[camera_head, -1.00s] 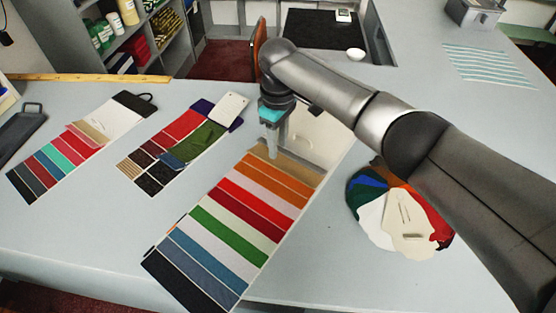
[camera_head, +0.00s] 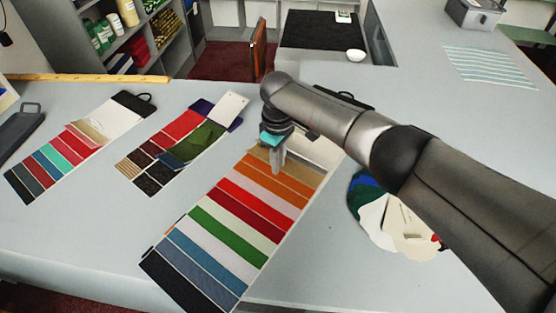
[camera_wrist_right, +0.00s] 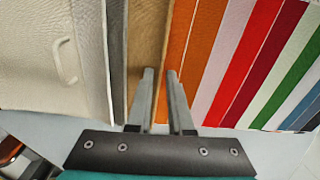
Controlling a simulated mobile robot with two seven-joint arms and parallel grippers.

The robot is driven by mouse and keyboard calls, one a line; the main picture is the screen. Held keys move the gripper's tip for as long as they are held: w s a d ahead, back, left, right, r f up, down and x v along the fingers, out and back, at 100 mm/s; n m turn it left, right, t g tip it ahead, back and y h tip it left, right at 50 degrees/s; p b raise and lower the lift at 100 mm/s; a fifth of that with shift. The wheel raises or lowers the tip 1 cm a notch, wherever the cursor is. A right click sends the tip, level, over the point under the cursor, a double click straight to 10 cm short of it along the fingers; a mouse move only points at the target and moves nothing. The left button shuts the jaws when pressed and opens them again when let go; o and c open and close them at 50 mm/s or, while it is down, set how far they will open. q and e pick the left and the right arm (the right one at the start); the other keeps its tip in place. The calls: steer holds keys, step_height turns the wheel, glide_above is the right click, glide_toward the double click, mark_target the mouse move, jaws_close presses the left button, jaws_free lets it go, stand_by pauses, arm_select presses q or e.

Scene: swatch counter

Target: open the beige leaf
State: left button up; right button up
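The large swatch card (camera_head: 230,222) lies on the counter with several coloured leaves in a row. The beige leaf (camera_head: 302,180) is at its upper end, between the orange leaf and the pale backing. In the right wrist view the beige leaf (camera_wrist_right: 145,35) is a tan strip between a grey strip and the orange leaf. My right gripper (camera_head: 277,170) points down at the beige leaf. In the wrist view its two fingertips (camera_wrist_right: 160,73) are a small gap apart, by the border of the beige and orange leaves. I cannot tell whether they touch it. My left gripper is out of view.
Two smaller swatch cards (camera_head: 85,145) and (camera_head: 180,150) lie to the left. A round fan of coloured swatches (camera_head: 385,220) lies right, partly under my arm. A wooden ruler (camera_head: 100,78) runs along the back edge.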

jaws_close()
stand_by(1.0)
